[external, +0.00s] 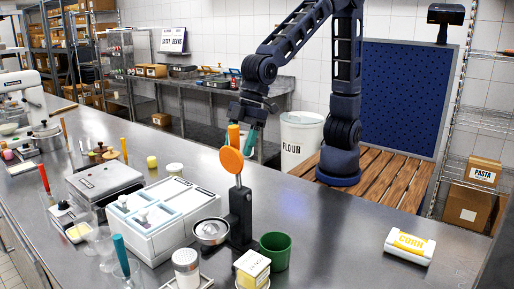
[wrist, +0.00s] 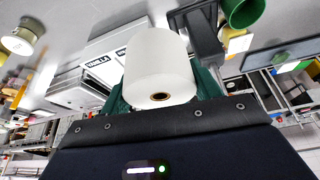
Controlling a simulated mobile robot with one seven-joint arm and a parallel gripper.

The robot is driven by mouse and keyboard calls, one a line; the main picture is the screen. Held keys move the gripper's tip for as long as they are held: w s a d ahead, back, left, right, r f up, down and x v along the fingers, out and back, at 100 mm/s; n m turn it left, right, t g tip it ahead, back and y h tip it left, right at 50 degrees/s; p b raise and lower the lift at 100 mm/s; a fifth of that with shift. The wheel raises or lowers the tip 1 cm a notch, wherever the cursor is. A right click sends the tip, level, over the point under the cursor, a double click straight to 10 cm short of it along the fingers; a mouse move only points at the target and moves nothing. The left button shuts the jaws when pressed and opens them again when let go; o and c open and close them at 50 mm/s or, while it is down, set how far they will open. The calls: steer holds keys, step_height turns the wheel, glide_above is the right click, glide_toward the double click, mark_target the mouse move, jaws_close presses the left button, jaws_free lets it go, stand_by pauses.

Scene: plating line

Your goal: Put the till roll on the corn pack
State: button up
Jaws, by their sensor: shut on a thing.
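The till roll (wrist: 158,62) is a white paper cylinder with a brown core, seen large in the wrist view. My gripper (wrist: 162,88) is shut on it, with a dark green finger on each side. In the external view my gripper (external: 249,142) is up above the far side of the counter, behind the orange disc; I cannot make out the roll there. The corn pack (external: 410,246) is a white and yellow packet lying flat on the counter at the right, well apart from my gripper. I cannot identify it in the wrist view.
An orange disc (external: 231,160) on a dark stand (external: 240,213) rises near my gripper. A white lidded box (external: 160,222), a green cup (external: 274,250) and a small yellow-and-white carton (external: 252,268) stand nearby. The counter (external: 335,225) is clear between the cup and the corn pack.

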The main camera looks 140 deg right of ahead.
steer(key=a+n+y, duration=0.1)
steer(key=a+n, duration=0.2)
steer(key=a, duration=1.2)
step_height(320, 180, up, 2)
steer(key=n+g+y, duration=0.1)
steer(key=n+y, duration=0.2)
steer(key=n, duration=0.4)
glide_above(416, 248)
steer(key=s+d, duration=0.1)
steer(key=f, duration=1.9)
steer(key=shift+s+d+f, duration=0.1)
steer(key=shift+s+f, duration=0.1)
steer(key=shift+f, duration=0.1)
steer(key=shift+f, duration=0.1)
steer(key=o, duration=1)
